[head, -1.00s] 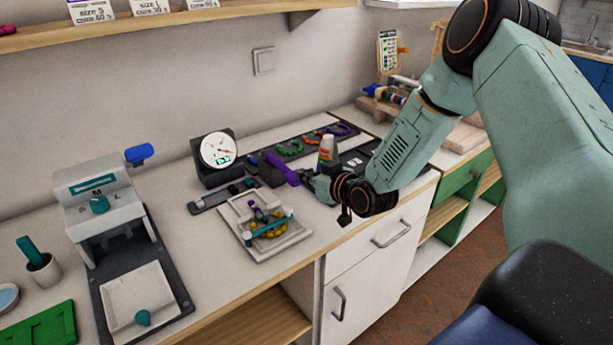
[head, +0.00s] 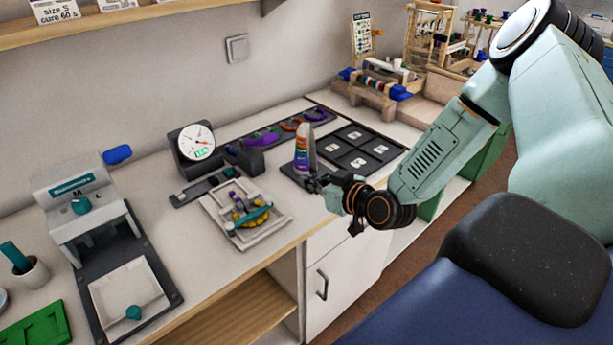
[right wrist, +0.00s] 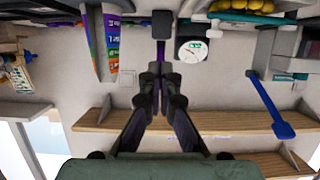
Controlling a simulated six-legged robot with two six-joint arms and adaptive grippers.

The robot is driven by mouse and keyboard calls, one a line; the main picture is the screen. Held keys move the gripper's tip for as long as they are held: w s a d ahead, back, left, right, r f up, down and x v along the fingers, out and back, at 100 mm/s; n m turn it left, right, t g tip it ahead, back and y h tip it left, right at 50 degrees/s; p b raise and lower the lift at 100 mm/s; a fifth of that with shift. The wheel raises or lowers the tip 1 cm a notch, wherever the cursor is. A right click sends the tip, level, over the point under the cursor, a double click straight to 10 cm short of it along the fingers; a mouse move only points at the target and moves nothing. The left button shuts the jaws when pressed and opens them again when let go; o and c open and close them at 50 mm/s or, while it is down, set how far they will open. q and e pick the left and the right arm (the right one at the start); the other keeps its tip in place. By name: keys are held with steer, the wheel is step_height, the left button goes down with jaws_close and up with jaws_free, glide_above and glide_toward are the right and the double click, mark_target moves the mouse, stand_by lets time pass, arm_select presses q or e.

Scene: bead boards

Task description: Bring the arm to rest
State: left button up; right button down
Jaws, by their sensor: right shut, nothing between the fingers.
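My right gripper (head: 318,184) is above the front part of the worktop, just in front of a bottle with a coloured label (head: 305,155). Its fingers are together and empty; they also show in the middle of the right wrist view (right wrist: 160,84). Whether it touches the bottle I cannot tell. My right arm reaches in from the right, bent at the elbow. My left gripper is in neither view.
Left of the gripper are a pale bead tray (head: 222,222), a round dial gauge (head: 196,142) and a dark block with a purple handle (head: 262,140). A dark board with square cells (head: 372,138) lies behind it. A white press (head: 85,205) stands at left.

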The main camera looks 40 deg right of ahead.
steer(key=shift+s, duration=0.15)
stand_by(0.4)
steer(key=s+a+f+m+g+b, duration=0.2)
steer(key=s+a+f+m+g, duration=0.2)
steer(key=s+a+f+g, duration=0.65)
steer(key=s+a+f+n+g+b, duration=0.1)
steer(key=s+f, duration=0.3)
steer(key=s, duration=0.3)
steer(key=s+a+f+g+b, duration=0.1)
steer(key=s+f, duration=0.3)
steer(key=s, duration=0.3)
steer(key=s+a+f+n+g+h+b, duration=0.1)
steer(key=s+f, duration=0.3)
steer(key=s, duration=0.3)
steer(key=shift+s+a+n+g, duration=0.3)
steer(key=shift+s+a+g, duration=0.05)
steer(key=shift+a, duration=0.05)
steer(key=shift+r, duration=0.1)
stand_by(0.5)
